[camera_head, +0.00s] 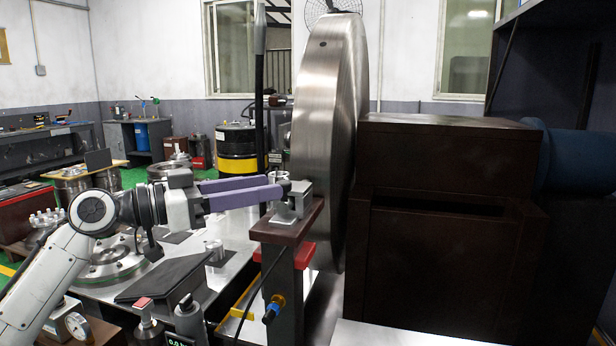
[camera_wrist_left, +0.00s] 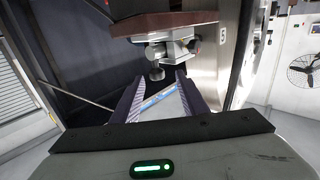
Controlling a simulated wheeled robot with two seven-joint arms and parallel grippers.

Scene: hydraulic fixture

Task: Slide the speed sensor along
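The speed sensor (camera_head: 291,202) is a small grey metal block-like unit on a dark red-brown bracket (camera_head: 284,230), close to the rim of a large steel disc (camera_head: 325,120). My left gripper (camera_head: 284,188) reaches in from the left with its purple fingers level, tips at the sensor's upper part. In the left wrist view the fingers (camera_wrist_left: 158,88) stand apart, with the sensor's grey body (camera_wrist_left: 172,48) just beyond the tips and a small dark round end between them. Whether the fingers touch it cannot be told. My right gripper is not in view.
A large dark brown housing (camera_head: 435,240) stands right of the disc. A cable hangs from the bracket's post (camera_head: 284,290). Below my left arm are a metal table with a flanged part (camera_head: 110,262) and a dark sloped panel (camera_head: 165,278). A yellow-black drum (camera_head: 237,150) stands behind.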

